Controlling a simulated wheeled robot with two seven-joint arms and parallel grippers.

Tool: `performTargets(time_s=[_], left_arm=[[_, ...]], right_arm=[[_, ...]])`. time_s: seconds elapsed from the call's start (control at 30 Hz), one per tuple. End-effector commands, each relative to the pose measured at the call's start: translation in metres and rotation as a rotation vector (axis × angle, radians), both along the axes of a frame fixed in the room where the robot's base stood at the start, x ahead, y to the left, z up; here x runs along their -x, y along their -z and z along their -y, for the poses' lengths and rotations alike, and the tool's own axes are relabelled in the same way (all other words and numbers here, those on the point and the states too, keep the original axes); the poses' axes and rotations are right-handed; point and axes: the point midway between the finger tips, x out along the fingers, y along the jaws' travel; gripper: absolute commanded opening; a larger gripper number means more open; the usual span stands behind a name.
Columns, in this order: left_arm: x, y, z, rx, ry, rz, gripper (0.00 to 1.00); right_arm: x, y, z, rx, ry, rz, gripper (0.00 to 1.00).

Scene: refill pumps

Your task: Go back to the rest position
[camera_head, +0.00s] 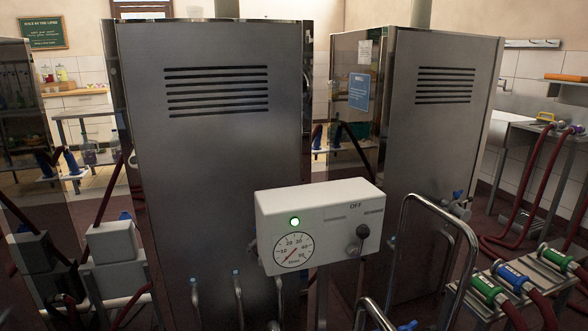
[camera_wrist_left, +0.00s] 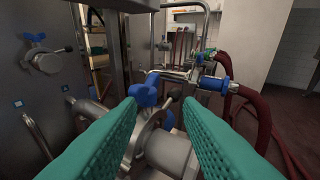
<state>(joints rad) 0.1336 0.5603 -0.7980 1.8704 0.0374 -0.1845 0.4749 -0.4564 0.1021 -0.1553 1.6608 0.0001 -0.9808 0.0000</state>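My left gripper (camera_wrist_left: 160,103) shows only in the left wrist view, as two teal ribbed fingers spread well apart. It is open. A blue valve handle (camera_wrist_left: 147,92) on steel pipework (camera_wrist_left: 172,153) shows between and beyond the fingers. The handle sits close to the left fingertip; I cannot tell whether they touch. Neither gripper shows in the head view, and my right gripper is in no view. In the head view a white control box (camera_head: 335,205) has a lit green lamp, a round gauge (camera_head: 293,252), a black knob (camera_head: 362,231) and the word OFF.
Two tall steel cabinets (camera_head: 215,145) (camera_head: 445,140) stand behind the box. A bent steel rail (camera_head: 402,235) rises right of it. Red hoses with green and blue couplings (camera_head: 513,277) lie at the right. In the wrist view, a blue-sleeved hose coupling (camera_wrist_left: 214,84) is ahead.

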Motion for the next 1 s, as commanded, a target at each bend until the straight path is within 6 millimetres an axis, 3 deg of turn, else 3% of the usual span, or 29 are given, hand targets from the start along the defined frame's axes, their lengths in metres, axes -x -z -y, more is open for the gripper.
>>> performTargets(time_s=[0.17, 0.4, 0.6, 0.9, 1.0], left_arm=[[0.026, 0.007, -0.021, -0.106, -0.195, -0.174, 0.33], [0.088, 0.030, -0.086, -0.301, -0.399, -0.492, 0.33], [0.140, 0.040, -0.126, -0.406, -0.473, -0.693, 0.33], [0.217, 0.044, -0.168, -0.521, -0.531, -0.960, 0.33], [0.210, 0.067, -0.166, -0.530, -0.524, -0.968, 0.33]], right_arm=[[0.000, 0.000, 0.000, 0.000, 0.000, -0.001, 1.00], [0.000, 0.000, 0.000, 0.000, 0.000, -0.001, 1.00], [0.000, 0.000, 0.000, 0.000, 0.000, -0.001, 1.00], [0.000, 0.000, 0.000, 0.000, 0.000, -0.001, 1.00], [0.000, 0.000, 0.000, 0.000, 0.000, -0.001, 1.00]])
